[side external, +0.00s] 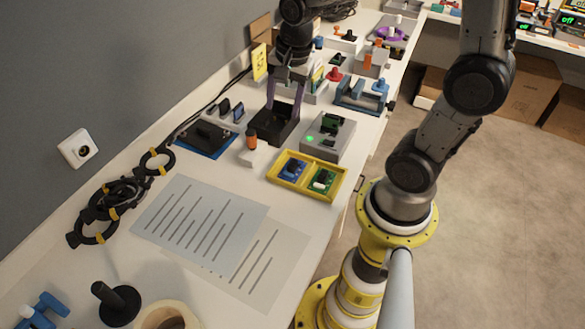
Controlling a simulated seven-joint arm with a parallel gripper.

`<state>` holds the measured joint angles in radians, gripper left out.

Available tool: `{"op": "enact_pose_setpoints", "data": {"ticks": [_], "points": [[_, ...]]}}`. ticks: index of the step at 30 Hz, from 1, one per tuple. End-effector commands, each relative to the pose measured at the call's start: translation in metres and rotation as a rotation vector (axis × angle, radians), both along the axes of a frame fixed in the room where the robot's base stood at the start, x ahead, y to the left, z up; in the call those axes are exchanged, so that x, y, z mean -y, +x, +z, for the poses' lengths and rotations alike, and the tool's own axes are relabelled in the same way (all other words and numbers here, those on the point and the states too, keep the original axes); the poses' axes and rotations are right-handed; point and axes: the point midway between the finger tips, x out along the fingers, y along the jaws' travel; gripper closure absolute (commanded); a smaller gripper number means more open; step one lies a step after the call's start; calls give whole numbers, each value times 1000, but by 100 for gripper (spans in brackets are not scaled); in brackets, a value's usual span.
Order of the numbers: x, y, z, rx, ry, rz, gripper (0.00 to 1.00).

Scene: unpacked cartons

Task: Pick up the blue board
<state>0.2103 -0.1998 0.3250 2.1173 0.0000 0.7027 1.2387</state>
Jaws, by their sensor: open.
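A small blue board (292,168) lies in the left compartment of a yellow tray (296,188) on the white workbench. A green board (322,180) lies in the tray's right compartment. My gripper (285,103) points down with its two purple fingers spread apart, behind the tray and a little left of the blue board in the side external view. It appears empty. A dark stand or holder shows right under and between the fingers; I cannot tell whether they touch it. The blue board's surface is partly covered by darker parts.
A grey box with a green light (328,138) stands just behind the tray. An orange-capped bottle (251,139) and a black device on a blue base (207,138) stand to the left. Paper sheets (200,222) cover the bench in front. Coiled black cables (118,195) lie by the wall.

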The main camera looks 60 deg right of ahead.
Motion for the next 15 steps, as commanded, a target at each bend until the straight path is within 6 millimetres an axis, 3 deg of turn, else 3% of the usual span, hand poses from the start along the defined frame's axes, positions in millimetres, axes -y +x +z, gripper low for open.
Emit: {"op": "enact_pose_setpoints", "data": {"ticks": [1,4,15], "points": [[9,2,-20,-53,16,-49,40],[20,0,-47,-125,35,-89,40],[29,-11,-97,-198,55,-124,40]]}}
